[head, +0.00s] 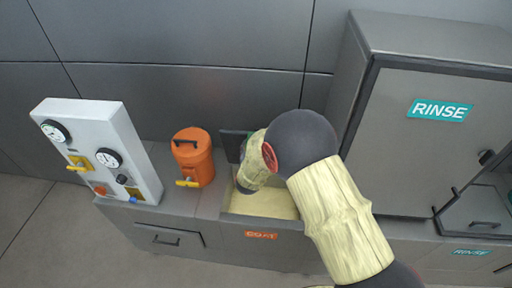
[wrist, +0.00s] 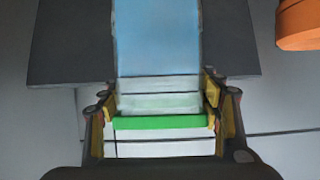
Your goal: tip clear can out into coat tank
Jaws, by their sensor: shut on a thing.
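In the wrist view my gripper (wrist: 162,103) is shut on the clear can (wrist: 165,133), which has a white lower part, a green band and a pale blue part reaching to the top of the picture. The fingers press on both its sides. The coat tank (head: 230,211) is an open grey bin with an orange COAT label (head: 261,235) and cream-coloured contents (head: 265,204) in the head view. My arm bends down over its back left part. My arm hides the gripper and the can there, so I cannot tell the can's tilt or whether anything pours.
An orange drum with a tap (head: 194,156) stands left of the tank; an orange thing also shows in the wrist view (wrist: 299,25). A white gauge panel (head: 97,147) is farther left. A large grey RINSE cabinet (head: 425,150) rises close on the right. A grey wall is behind.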

